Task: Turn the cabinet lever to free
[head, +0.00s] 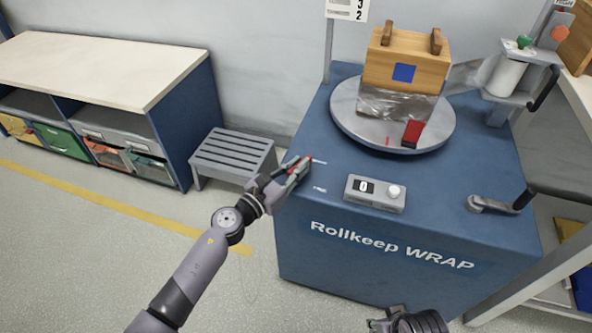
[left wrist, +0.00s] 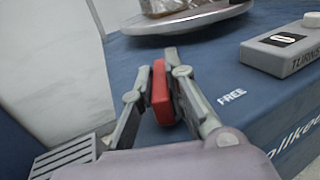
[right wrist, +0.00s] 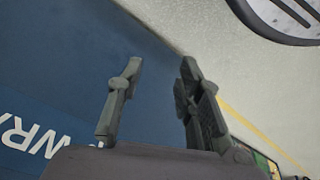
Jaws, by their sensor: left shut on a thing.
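The blue wrapping cabinet (head: 300,225) reads "Rollkeep WRAP" on its front. Its lever (left wrist: 161,92) has a red handle at the left edge of the cabinet top. My left gripper (head: 297,168) is shut on that red handle, with one finger on each side of it in the left wrist view. A white FREE label (left wrist: 231,96) is on the top to the right of the handle there. The lever's pivot is hidden. My right gripper (right wrist: 155,80) is open and empty, low in front of the cabinet.
A round turntable (head: 350,125) on the cabinet carries a wooden crate (head: 400,62) partly wrapped in film. A counter box (head: 375,193) showing 0 and a crank (head: 500,203) are on the top. A grey step stool (head: 233,155) stands close left of the cabinet.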

